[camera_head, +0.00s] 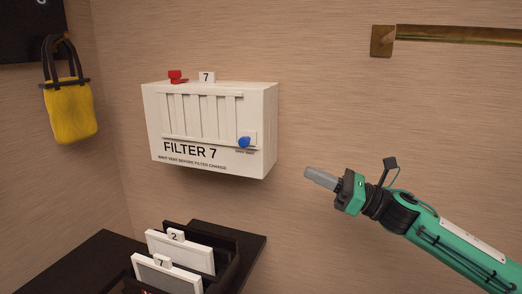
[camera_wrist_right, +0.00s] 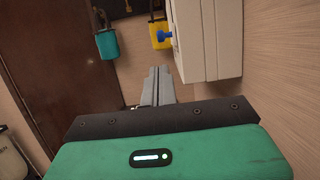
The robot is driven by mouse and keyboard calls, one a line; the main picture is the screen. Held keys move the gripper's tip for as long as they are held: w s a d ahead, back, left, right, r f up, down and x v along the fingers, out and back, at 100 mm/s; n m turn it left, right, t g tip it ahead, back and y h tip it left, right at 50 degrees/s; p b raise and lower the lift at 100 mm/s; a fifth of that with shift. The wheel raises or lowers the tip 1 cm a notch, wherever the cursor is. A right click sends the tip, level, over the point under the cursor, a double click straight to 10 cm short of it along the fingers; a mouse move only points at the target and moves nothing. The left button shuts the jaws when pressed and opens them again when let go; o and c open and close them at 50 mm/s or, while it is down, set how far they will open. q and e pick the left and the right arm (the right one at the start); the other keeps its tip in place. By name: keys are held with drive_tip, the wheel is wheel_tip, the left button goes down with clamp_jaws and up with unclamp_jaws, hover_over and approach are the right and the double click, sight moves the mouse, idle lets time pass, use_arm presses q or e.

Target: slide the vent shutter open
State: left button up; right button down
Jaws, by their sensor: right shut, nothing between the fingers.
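The white filter box (camera_head: 262,135), labelled FILTER 7, is mounted on the wall. On its front is the vent shutter (camera_head: 205,117), a panel with several vertical slats. A blue knob (camera_head: 244,142) sits at the lower right of that front, and the knob also shows in the right wrist view (camera_wrist_right: 166,36). My right gripper (camera_head: 309,173) is shut and empty, to the right of the box and a little lower, apart from it. In the right wrist view its fingers (camera_wrist_right: 158,72) are together, below and left of the box (camera_wrist_right: 205,40). My left gripper is not in view.
A red piece (camera_head: 177,77) and a 7 tag (camera_head: 207,77) are on top of the box. Below, a dark rack (camera_head: 228,240) holds framed filters (camera_head: 185,252) tagged 2 and 7. A yellow bag (camera_head: 70,112) hangs at left. A brass rail (camera_head: 460,34) is upper right.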

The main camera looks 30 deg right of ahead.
drive_tip(key=p, duration=0.4)
approach(249, 144)
drive_tip(key=p+x, duration=0.4)
drive_tip(key=x, duration=0.1)
drive_tip(key=shift+s+a+r, duration=0.15)
drive_tip(key=shift+s+r, duration=0.05)
drive_tip(key=shift+r, duration=0.05)
drive_tip(key=shift+w+a+p, duration=0.5)
drive_tip(key=shift+w+p, duration=0.1)
drive_tip(key=shift+p, duration=0.1)
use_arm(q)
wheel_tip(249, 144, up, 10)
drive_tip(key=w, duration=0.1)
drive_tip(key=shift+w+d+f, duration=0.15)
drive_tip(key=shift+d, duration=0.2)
use_arm(e)
drive_tip(key=shift+a, duration=0.1)
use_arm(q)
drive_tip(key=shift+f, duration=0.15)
use_arm(e)
drive_tip(key=shift+w, duration=0.15)
